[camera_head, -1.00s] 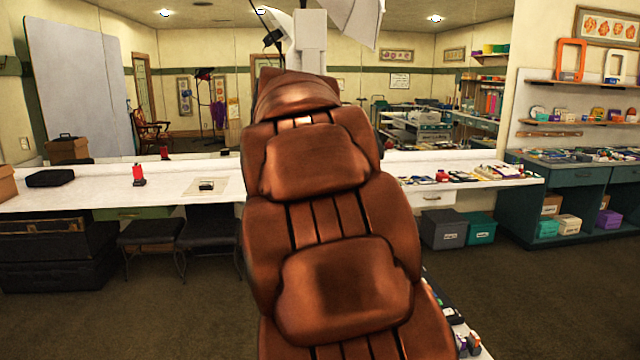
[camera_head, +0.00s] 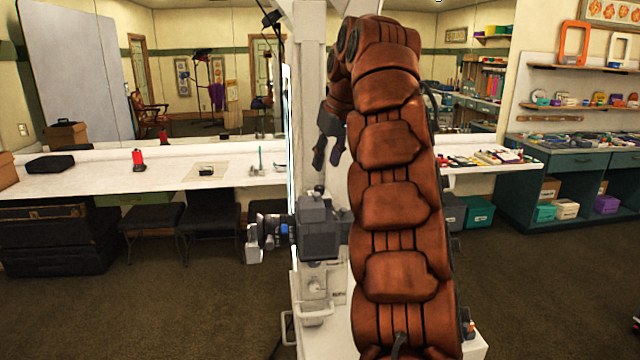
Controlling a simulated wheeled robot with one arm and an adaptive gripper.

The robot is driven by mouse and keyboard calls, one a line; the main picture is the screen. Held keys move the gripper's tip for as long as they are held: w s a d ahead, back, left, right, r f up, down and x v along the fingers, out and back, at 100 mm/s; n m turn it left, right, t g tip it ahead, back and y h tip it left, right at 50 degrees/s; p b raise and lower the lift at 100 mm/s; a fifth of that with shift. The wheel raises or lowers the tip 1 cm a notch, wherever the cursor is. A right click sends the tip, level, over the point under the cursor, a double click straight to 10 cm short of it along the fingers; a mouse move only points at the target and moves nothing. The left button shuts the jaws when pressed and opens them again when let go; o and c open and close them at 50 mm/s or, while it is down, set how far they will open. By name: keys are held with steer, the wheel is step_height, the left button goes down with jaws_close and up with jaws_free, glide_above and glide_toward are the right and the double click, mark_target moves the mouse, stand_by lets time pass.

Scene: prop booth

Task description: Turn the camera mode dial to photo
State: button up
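A dark grey camera (camera_head: 321,238) sits on a white stand (camera_head: 318,285) in the middle of the head view, its lens side toward the left. Small raised parts show on its top, near the middle. I cannot make out which is the mode dial or what it is set to. My gripper (camera_head: 328,156) hangs above the camera with its dark fingers pointing down. It is clear of the camera top, and a narrow gap shows between the fingers; nothing is held. My brown arm covers the area right of the camera.
A white counter (camera_head: 90,195) runs behind, with a red item (camera_head: 138,160) and a black case (camera_head: 50,163) on it. Stools (camera_head: 150,222) stand below it. A teal cabinet (camera_head: 515,190) and shelves are at the right. Open carpet lies at the front left.

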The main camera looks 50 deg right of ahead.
mark_target(320, 187)
steer(key=b+x, duration=0.2)
steer(key=x, duration=0.1)
steer(key=shift+s+d+f, duration=0.15)
steer(key=shift+x, duration=1.8)
steer(key=shift+w+f, duration=0.3)
steer(key=shift+f, duration=0.15)
jaws_close()
